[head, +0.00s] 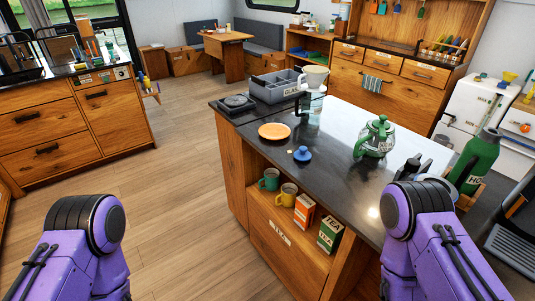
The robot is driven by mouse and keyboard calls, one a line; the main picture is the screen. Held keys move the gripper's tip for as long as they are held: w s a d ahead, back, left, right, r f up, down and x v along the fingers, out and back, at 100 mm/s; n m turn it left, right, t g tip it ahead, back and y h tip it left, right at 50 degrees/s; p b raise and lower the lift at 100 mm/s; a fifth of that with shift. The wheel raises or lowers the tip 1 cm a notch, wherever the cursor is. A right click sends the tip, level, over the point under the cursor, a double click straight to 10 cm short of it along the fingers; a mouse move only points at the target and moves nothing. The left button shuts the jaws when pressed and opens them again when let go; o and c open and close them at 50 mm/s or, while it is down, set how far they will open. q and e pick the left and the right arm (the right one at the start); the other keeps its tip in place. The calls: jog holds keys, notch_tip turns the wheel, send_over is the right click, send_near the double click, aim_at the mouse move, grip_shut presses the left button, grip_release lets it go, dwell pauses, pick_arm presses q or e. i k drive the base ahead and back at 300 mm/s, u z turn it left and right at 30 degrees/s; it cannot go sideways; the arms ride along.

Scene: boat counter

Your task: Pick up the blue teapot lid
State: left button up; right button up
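The blue teapot lid (302,155) lies on the dark counter (335,165), near its left edge, with its knob up. Nothing touches it. A glass teapot with a green lid and handle (375,140) stands to its right. My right arm comes in at the lower right; a dark part that looks like my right gripper (411,170) shows just beyond it, over the counter and well right of the lid. Its fingers are too unclear to tell open from shut. My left arm is at the lower left, away from the counter, and its gripper is out of view.
An orange plate (274,131) lies behind the lid. A grey caddy (285,85) and a coffee dripper stand (313,85) are at the back. A green bottle (477,160) stands at the right. Mugs and tea boxes (329,233) sit on the shelf below.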

aim_at(303, 155)
jog(key=u, duration=1.2)
jog(key=i, duration=0.8)
jog(key=z, duration=2.75)
